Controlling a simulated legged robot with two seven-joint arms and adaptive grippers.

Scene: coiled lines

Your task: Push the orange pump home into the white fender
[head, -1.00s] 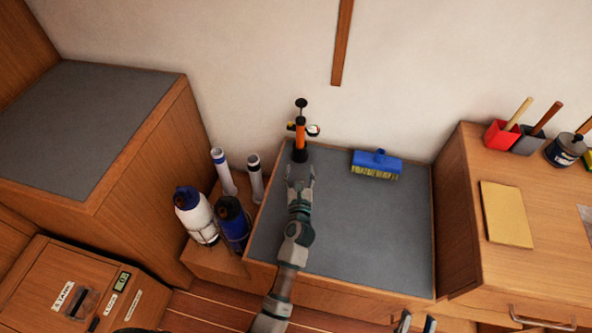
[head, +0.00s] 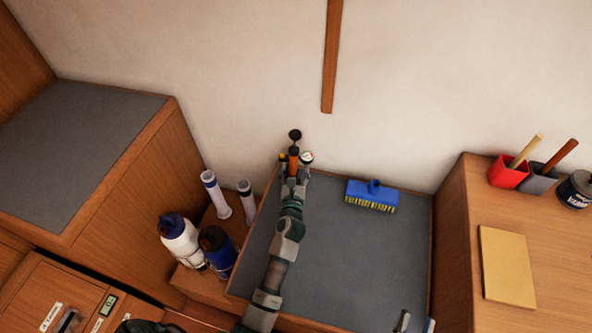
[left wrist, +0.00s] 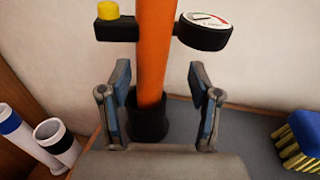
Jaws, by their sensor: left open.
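The orange pump (head: 293,158) stands upright at the back left corner of the grey-topped bench, near the wall. Its black base and gauge show in the left wrist view, where the orange barrel (left wrist: 152,55) rises between my fingers. My left gripper (head: 295,176) is open around the barrel, with a finger on each side and visible gaps. The white fender (head: 180,240) with a blue top stands left of the bench, beside a blue one. My right gripper (head: 414,322) shows only in part at the bottom edge; its jaw state is unclear.
A blue brush (head: 372,194) lies on the bench right of the pump. Two white tubes (head: 216,194) stand left of the bench. A wooden cabinet with red and grey holders (head: 509,172) is at the right. The bench middle is clear.

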